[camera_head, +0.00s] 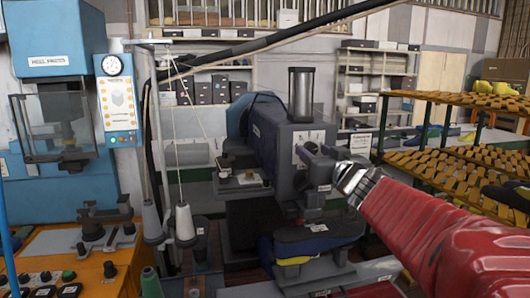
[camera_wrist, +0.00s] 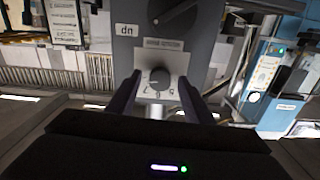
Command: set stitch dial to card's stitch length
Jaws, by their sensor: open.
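The dial (camera_wrist: 159,77), a small dark round knob on a pale marked plate (camera_wrist: 162,90), sits on a grey machine face in the wrist view. My gripper (camera_wrist: 160,82) is open, with one dark finger on either side of the dial. I cannot tell if the fingers touch it. The dial's pointer and scale marks are too small to read. A larger dark knob (camera_wrist: 174,14) is at the top of the same face. A white printed card (camera_wrist: 63,22) shows at the top left of the wrist view; its text is unreadable, and I cannot tell if it is the task's card.
In the head view, the grey machine (camera_head: 290,140) stands in front of my red arm. Racks of shoe lasts (camera_head: 450,160) stand close behind my arm at right.

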